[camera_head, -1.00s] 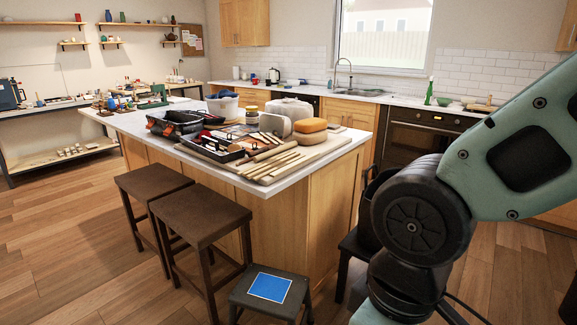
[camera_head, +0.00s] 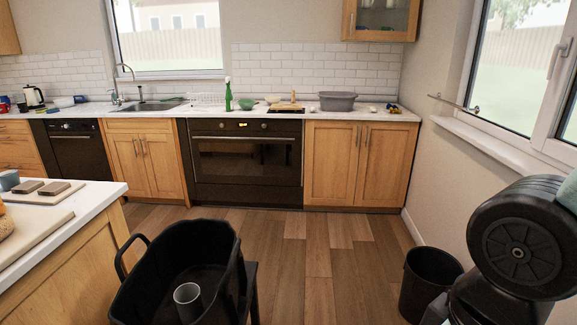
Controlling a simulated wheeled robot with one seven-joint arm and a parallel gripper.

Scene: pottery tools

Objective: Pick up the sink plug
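I cannot make out a sink plug in this view. The sink (camera_head: 155,105) is set into the white back counter under the window, with a tall curved faucet (camera_head: 122,78) at its left. The inside of the sink is too small and shallow in view to tell what lies in it. Only a dark joint of my arm shows at the lower right; my gripper is out of view.
A black tub (camera_head: 140,290) holding a grey cup (camera_head: 187,298) stands close in front. A kitchen island (camera_head: 75,245) is at lower left, a black bin (camera_head: 428,280) at right. A green bottle (camera_head: 228,98) and grey basin (camera_head: 337,101) stand on the counter. The floor before the oven (camera_head: 245,165) is clear.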

